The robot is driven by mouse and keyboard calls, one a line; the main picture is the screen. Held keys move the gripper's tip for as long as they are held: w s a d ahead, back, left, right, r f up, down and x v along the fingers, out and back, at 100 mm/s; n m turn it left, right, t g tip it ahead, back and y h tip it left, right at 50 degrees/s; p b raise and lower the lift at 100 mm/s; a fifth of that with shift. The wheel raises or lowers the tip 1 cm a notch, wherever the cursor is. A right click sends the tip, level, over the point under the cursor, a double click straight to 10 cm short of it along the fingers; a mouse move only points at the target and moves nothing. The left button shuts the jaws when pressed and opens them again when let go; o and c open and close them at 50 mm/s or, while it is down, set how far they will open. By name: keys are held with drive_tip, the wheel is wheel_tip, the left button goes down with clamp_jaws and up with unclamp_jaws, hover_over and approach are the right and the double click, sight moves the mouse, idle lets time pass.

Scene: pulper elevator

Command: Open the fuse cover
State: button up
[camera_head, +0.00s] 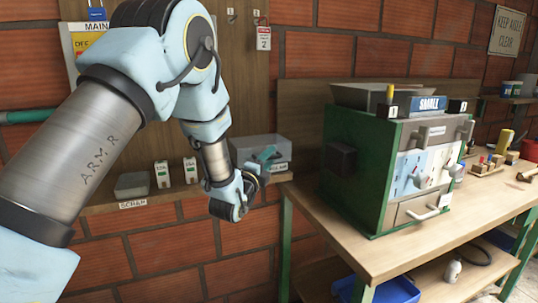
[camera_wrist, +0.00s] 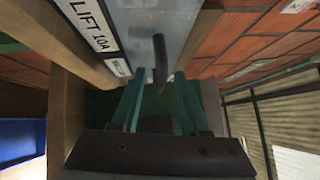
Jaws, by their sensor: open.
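A dark, narrow handle (camera_wrist: 160,58) stands out from this panel. My gripper (camera_wrist: 158,82) is open, its two teal fingers on either side of the handle's lower end. I cannot tell whether they touch it. In the head view my gripper (camera_head: 255,180) is at the shelf front, its fingertips hard to make out.
The wooden shelf (camera_head: 215,191) also holds a grey tray (camera_head: 132,185) and two small white fuse-like blocks (camera_head: 162,174). A green machine (camera_head: 365,170) stands on a workbench (camera_head: 450,225) to the right. The brick wall lies close behind.

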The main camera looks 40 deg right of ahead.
drive_tip(key=shift+d, duration=0.2)
clamp_jaws()
idle(0.3)
idle(1.1)
